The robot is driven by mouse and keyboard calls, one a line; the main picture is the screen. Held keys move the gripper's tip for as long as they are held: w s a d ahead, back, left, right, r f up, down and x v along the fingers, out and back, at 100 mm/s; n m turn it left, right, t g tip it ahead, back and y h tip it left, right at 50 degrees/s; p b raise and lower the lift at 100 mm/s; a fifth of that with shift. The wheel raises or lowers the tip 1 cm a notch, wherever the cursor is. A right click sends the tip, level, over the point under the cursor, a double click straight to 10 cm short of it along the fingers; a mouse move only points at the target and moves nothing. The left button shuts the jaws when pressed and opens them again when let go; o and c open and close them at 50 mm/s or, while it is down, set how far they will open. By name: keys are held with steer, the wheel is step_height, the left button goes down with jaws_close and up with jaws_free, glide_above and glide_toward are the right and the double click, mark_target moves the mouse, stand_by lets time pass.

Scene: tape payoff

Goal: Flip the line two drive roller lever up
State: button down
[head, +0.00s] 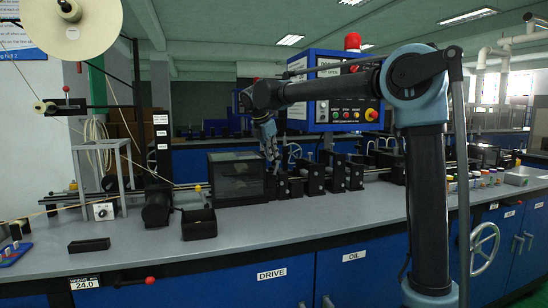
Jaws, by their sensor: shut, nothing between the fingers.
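My gripper (274,160) is shut and empty, pointing down over a row of black roller blocks (313,178) on the grey bench. It is just right of a dark box with a clear front (236,177). Its fingertips are small here, and I cannot tell whether they touch a block. No lever is readable as the line two drive roller lever. A small lever with a yellow knob (197,188) stands left of the box. Part of the roller row is hidden behind my gripper and arm.
A blue control panel (345,98) with a red lamp stands behind the row. A red-handled lever (150,281) sticks out at the bench's front left. A black open bin (199,224) and small black block (89,245) lie on the bench (290,225). Its front middle is clear.

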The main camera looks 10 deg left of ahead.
steer(key=s+v, duration=0.1)
steer(key=v, duration=1.1)
steer(key=shift+a+f, duration=0.3)
steer(key=shift+f, duration=0.05)
steer(key=s+d+f+m+g, duration=0.15)
steer(key=d+f+m, duration=0.35)
steer(key=d, duration=0.6)
steer(key=s+d+f+m, duration=0.2)
steer(key=d+f+m, duration=0.25)
steer(key=d, duration=0.65)
steer(key=s+d+f+m+g, duration=0.15)
steer(key=d+f+m, duration=0.3)
steer(key=d, duration=0.55)
steer(key=s+d+f+m, duration=0.5)
steer(key=s+f, duration=0.2)
steer(key=f, duration=0.2)
steer(key=s+d+f+m+y, duration=0.1)
steer(key=s+d+f+m, duration=0.3)
steer(key=s+f, duration=0.3)
steer(key=s+d+f+m, duration=0.5)
steer(key=s+d+f, duration=0.1)
steer(key=f, duration=0.5)
steer(key=shift+s+d+f+m+y, duration=0.3)
steer(key=shift+s+d, duration=0.05)
steer(key=shift+s, duration=0.25)
